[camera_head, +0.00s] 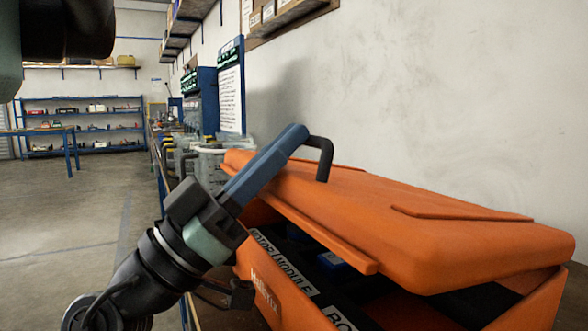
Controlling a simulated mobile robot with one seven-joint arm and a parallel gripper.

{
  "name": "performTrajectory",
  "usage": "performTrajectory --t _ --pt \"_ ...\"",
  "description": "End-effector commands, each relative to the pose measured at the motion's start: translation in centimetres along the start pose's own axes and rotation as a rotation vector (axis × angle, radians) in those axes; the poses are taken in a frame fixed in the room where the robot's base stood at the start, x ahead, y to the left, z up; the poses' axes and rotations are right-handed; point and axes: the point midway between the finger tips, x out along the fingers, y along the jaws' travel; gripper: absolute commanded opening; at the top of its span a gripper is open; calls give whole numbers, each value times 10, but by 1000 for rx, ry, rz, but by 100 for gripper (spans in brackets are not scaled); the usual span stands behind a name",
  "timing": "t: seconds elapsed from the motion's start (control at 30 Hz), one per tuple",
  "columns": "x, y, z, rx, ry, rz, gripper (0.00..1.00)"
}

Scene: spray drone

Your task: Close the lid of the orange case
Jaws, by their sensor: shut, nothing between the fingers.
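The orange case (541,305) stands at the lower right. Its orange lid (450,240) is tilted low over the body, with an open gap along the front. A black handle (325,160) stands up from the lid's left end. My gripper (299,131) has blue fingers lying together, with nothing seen between them. The fingertips are right beside the handle, over the lid's left part; I cannot tell whether they touch it. Through the gap I see a dark interior with white labels (287,275) and a small blue item (332,262). The fingers hide part of the lid.
A white wall (450,90) rises close behind the case. Clear containers (208,160) and other items crowd the bench beyond it. Blue shelves (85,125) and a blue table (40,132) stand at the back left. The floor (60,220) on the left is free.

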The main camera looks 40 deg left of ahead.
Motion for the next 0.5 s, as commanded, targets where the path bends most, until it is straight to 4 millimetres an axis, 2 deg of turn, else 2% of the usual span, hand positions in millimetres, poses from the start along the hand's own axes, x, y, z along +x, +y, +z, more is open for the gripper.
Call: performTrajectory --t 0.03,0.5 --pt "-6 1 12 -6 2 4 0" --pt "-14 1 14 -6 56 4 0"
